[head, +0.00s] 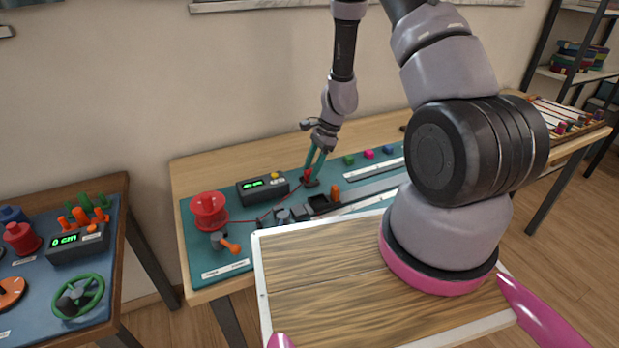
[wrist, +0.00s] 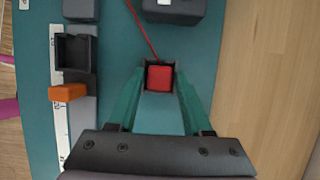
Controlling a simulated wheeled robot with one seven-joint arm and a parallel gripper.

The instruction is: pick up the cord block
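The cord block is a small red block (wrist: 159,77) in a dark holder, with a thin red cord running from it towards the top of the wrist view. In the head view the red block (head: 307,174) is partly hidden by my gripper. My gripper (head: 311,178) points down at the holder on the teal mat. In the wrist view its teal fingers (wrist: 160,72) are apart, one on each side of the block. A narrow dark gap seems to show beside the block, so the fingers do not appear closed on it.
A red spool (head: 209,212) stands at the mat's left, with the cord leading from it. A display box (head: 262,190) is close left of my gripper. An orange handle (head: 335,191) is beside a dark slot (head: 319,204). Coloured blocks (head: 369,153) stand to the right.

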